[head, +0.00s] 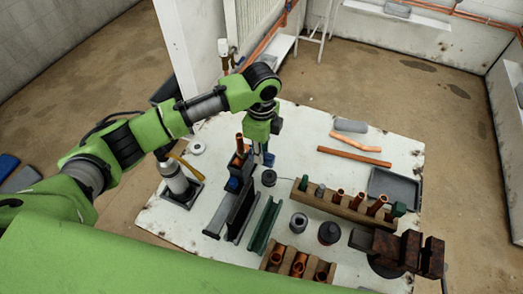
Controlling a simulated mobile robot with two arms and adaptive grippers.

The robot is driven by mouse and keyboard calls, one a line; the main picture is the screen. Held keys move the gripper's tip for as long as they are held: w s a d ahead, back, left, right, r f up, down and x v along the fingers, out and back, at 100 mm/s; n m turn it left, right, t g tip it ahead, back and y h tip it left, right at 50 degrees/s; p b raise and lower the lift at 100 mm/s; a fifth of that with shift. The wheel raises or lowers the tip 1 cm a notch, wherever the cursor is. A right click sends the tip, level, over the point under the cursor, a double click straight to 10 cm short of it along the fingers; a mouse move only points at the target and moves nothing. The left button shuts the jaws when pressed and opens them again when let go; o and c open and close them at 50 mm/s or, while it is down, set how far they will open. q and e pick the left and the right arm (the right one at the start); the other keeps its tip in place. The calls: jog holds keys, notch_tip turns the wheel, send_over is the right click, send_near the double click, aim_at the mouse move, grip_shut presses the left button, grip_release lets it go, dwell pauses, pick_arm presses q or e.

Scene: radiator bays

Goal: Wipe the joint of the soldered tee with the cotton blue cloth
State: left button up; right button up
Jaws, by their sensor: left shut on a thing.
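My left gripper (264,150) hangs over the back left part of the white table, pointing down. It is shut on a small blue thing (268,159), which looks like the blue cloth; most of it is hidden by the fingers. Just left of it, an upright copper piece (239,144) stands in a dark holder with a blue part (233,184). It may be the soldered tee; its joint is too small to make out. I cannot tell whether the cloth touches it. My right gripper is not in view.
On the white table (300,130) are a wooden rack (343,207) with copper fittings, another fittings tray (297,264), a green channel (264,225), a grey tray (393,187), a copper pipe (352,156) and dark rusty blocks (400,250). The table's back middle has free room.

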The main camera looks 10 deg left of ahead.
pick_arm(q)
jog(key=shift+w+a+p, duration=0.15)
jog(key=shift+a+p, duration=0.25)
jog(key=shift+a, duration=0.35)
dwell(0.3)
jog(key=shift+w, duration=0.35)
jog(key=shift+p, duration=0.3)
jog(key=shift+s+p, duration=0.25)
jog(key=shift+p, duration=0.05)
jog(key=shift+s+a+p, duration=0.1)
jog(key=shift+s+p, duration=0.35)
jog(key=shift+p, duration=0.05)
jog(key=shift+w, duration=0.1)
dwell(0.3)
jog(key=shift+w, duration=0.6)
jog(key=shift+s+p, duration=0.1)
jog(key=shift+p, duration=0.3)
dwell(1.0)
